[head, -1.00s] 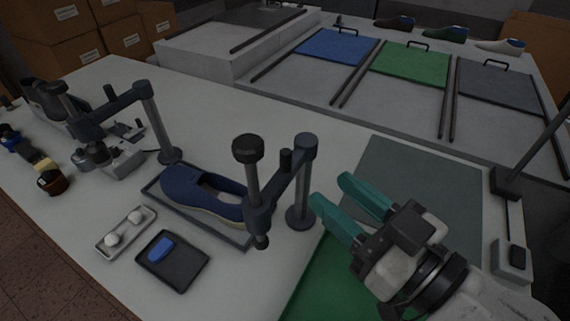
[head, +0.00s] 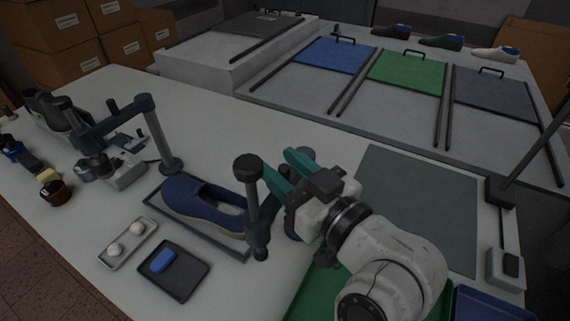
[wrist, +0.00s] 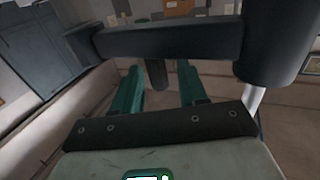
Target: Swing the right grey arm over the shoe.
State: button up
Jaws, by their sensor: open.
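The blue shoe (head: 190,200) lies in a dark frame on the bench in the head view. The right grey arm stands at its right end, with a black knob (head: 248,168) on its upright spindle (head: 255,218). My gripper (head: 279,163) is open beside this arm and hides most of its bar and post. In the wrist view the dark bar (wrist: 170,40) crosses above my open green fingers (wrist: 158,86). A short dark peg (wrist: 157,73) shows between the fingers, apart from both. A thick dark cylinder (wrist: 275,45) is at the right.
The left grey arm (head: 118,118) on its post stands left of the shoe. A tray with white balls (head: 128,242) and a black tray with a blue piece (head: 180,268) lie in front. A grey-green mat (head: 420,205) is clear at right.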

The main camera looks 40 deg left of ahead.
grip_shut()
dwell(0.3)
dwell(0.3)
